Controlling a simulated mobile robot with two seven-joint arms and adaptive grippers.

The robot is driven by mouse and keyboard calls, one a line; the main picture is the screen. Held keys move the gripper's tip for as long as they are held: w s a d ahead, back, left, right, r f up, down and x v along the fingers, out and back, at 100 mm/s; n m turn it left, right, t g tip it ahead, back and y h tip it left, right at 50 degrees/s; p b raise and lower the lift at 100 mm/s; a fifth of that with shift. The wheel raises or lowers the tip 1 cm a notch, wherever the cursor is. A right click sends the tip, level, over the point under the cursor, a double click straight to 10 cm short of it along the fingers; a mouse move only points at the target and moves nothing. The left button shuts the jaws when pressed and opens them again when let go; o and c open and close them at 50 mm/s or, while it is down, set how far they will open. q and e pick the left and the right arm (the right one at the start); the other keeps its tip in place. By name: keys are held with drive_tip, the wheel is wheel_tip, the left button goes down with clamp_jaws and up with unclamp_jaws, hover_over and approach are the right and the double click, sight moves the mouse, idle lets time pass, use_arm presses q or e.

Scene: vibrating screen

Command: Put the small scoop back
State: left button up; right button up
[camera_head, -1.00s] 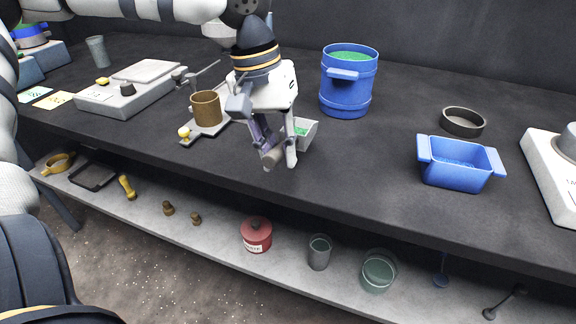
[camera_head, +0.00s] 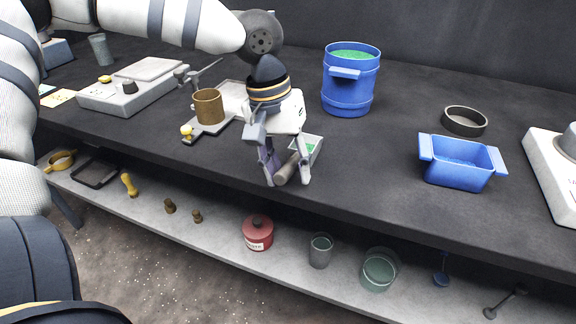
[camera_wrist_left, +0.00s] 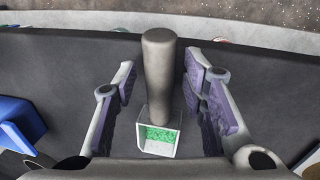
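The small scoop has a pale square pan (camera_head: 311,146) with green grains in it and a thick grey-brown handle (camera_head: 286,173). It is near the front edge of the dark bench and appears to rest on it, the handle towards the front. My left gripper (camera_head: 287,179) is over the handle. In the left wrist view the handle (camera_wrist_left: 159,70) stands between the two fingers of the open left gripper (camera_wrist_left: 159,82), with a gap on each side. The pan (camera_wrist_left: 158,139) lies below the handle there. My right gripper is not in view.
A blue bucket (camera_head: 348,95) with green contents stands behind the scoop. A blue tub (camera_head: 458,178) and a dark ring (camera_head: 465,121) are to the right. A brown cup (camera_head: 208,106) on a grey plate is to the left. Bench between scoop and tub is clear.

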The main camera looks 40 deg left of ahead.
use_arm(q)
drive_tip(key=shift+r, duration=0.1)
wheel_tip(320, 180, up, 12)
drive_tip(key=a, duration=0.2)
drive_tip(key=shift+s, duration=0.4)
